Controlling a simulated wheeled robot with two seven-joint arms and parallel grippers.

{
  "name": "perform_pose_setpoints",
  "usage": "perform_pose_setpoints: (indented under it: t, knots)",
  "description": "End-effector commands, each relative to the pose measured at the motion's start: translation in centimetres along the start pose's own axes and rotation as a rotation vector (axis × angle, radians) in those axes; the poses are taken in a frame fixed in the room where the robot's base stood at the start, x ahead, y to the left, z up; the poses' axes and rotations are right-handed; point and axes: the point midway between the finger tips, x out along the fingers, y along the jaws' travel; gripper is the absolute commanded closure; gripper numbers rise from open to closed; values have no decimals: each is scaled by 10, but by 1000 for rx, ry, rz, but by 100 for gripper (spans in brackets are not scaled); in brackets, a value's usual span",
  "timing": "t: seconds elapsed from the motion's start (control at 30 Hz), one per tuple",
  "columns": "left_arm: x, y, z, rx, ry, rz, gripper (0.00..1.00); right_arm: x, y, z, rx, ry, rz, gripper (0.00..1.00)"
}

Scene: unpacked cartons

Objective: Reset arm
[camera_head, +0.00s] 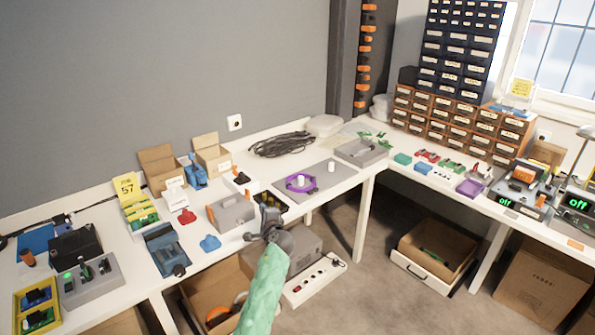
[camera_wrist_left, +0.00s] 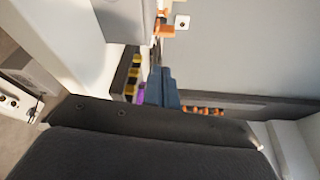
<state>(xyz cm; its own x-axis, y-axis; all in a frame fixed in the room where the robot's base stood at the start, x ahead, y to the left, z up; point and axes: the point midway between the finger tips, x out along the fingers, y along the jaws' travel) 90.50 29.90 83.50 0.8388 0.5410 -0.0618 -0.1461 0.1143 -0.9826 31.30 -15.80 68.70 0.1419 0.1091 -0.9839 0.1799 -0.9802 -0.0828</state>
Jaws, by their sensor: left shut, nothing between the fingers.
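My left arm comes in from the bottom of the head view in a green sleeve. My left gripper (camera_head: 268,212) is at the front edge of the white workbench (camera_head: 312,202), close to a dark box with yellow parts. Its fingers look shut with nothing held. In the left wrist view the dark blue-grey fingers (camera_wrist_left: 162,88) are together, near a purple thing and a box with yellow parts (camera_wrist_left: 129,76). My right gripper is not in view.
A grey toolbox (camera_head: 232,213) stands left of the gripper. A grey board with a purple ring (camera_head: 301,185) lies to its right. Below are a power strip (camera_head: 313,283) and open cartons (camera_head: 436,250).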

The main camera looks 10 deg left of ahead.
Motion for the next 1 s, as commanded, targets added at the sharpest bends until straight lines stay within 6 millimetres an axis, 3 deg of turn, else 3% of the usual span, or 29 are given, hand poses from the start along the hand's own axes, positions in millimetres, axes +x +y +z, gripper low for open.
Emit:
perform_pose_setpoints:
  t: [0.17, 0.37, 0.57, 0.77, 0.87, 1.0]
  knots:
    - [0, 3, 4, -67, -20, 15, 100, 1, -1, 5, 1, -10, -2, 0]
    - [-5, 23, 20, -302, -115, 149, 100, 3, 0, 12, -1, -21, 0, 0]
    - [-26, 12, 32, -604, -185, 289, 100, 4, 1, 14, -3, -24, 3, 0]
    - [-61, -14, 35, -882, -210, 438, 100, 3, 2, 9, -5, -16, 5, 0]
    - [-90, -16, 35, -995, -210, 536, 100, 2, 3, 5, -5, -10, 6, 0]
    - [-146, -4, 37, -1115, -206, 703, 100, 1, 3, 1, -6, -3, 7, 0]
